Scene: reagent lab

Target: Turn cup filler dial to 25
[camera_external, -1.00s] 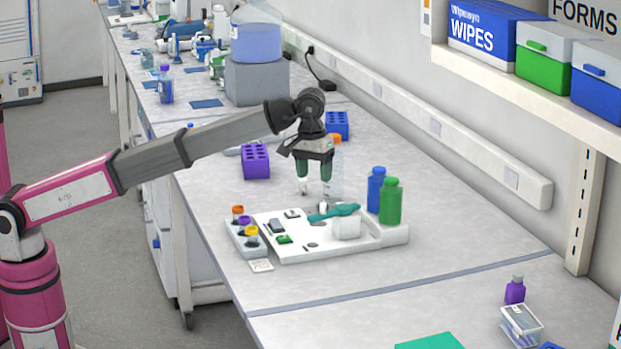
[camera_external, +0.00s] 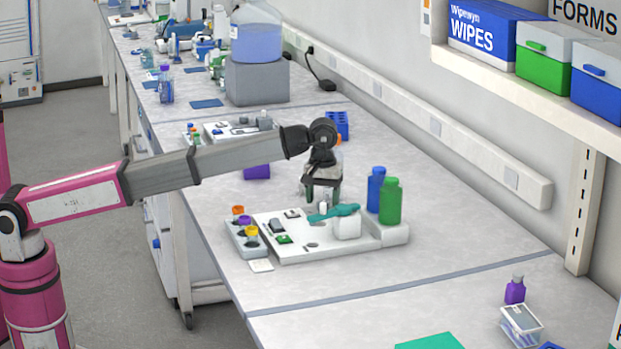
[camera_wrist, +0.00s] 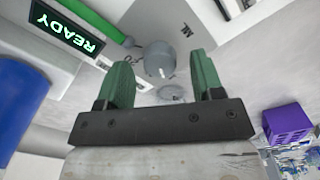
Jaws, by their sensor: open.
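The cup filler is a white device (camera_external: 285,250) on the bench. In the wrist view, a round grey dial (camera_wrist: 159,60) stands between my two green fingertips, with an "ML" mark on the panel beside it. My gripper (camera_external: 323,203) is above the back of the device, pointing down; it also shows in the wrist view (camera_wrist: 162,85). It is open, with a gap on both sides of the dial. A lit "READY" display (camera_wrist: 75,33) is at the upper left of the wrist view. I cannot read the dial's setting.
Blue (camera_external: 376,190) and green (camera_external: 391,202) bottles stand right of my gripper. A teal part (camera_external: 333,212) lies over a white block on the device. A purple rack (camera_external: 257,172) is behind my arm. The front bench is mostly clear.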

